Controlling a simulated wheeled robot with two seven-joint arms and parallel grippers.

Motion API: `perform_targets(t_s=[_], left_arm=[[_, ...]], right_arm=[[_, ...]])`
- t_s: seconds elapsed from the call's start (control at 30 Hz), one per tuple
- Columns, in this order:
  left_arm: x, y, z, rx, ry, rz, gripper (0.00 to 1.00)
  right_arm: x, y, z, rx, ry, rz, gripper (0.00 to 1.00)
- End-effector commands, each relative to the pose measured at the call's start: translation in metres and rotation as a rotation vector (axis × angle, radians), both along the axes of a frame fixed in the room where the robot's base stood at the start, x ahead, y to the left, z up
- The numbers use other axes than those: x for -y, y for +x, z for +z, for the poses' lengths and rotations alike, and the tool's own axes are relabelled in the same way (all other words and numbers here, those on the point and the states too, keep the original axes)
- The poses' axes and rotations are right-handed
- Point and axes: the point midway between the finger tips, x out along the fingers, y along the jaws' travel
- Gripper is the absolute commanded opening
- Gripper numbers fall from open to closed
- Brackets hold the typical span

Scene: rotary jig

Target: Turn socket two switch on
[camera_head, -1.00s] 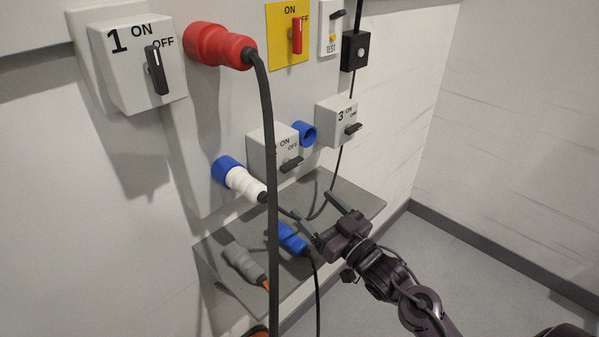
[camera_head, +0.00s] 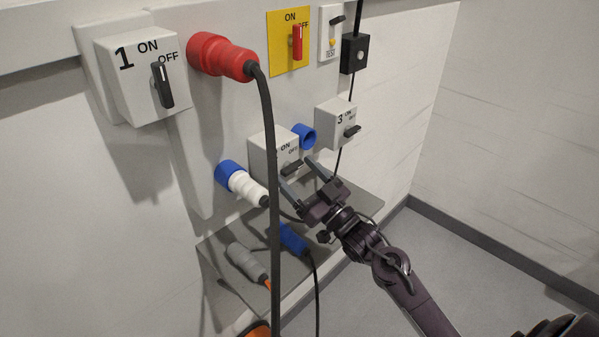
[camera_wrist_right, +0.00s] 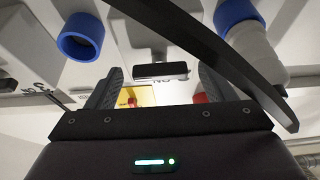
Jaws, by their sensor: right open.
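The socket two switch is a light grey box (camera_head: 262,152) on the wall panel, marked ON and OFF, with its number hidden behind the black cable. Its dark handle (camera_head: 291,168) points right, toward the OFF side. My right gripper (camera_head: 300,176) is open and empty just in front of the handle. In the right wrist view the handle (camera_wrist_right: 160,71) shows as a dark bar between the two spread fingers (camera_wrist_right: 158,88), somewhat beyond them. I cannot tell whether a finger touches it. My left gripper is not in view.
A thick black cable (camera_head: 270,130) hangs from the red plug (camera_head: 222,56), left of my gripper. Switch 1 (camera_head: 150,85), switch 3 (camera_head: 338,123), a blue socket (camera_head: 304,136) and a white plug (camera_head: 248,188) are nearby. A grey shelf (camera_head: 368,200) lies below. Free floor is right.

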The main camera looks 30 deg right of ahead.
Motion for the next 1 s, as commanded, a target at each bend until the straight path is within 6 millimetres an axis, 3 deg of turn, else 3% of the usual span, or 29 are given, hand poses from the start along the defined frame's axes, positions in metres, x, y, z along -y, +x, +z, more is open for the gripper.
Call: perform_targets(t_s=[0.17, 0.5, 1.0], left_arm=[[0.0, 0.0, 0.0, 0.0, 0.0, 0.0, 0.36], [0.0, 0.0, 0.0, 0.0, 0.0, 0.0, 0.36], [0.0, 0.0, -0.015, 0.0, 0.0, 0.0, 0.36]], right_arm=[[0.0, 0.0, 0.0, 0.0, 0.0, 0.0, 0.76], [0.0, 0.0, 0.0, 0.0, 0.0, -0.001, 0.32], [0.002, 0.001, -0.003, 0.049, -0.135, 0.001, 0.32]])
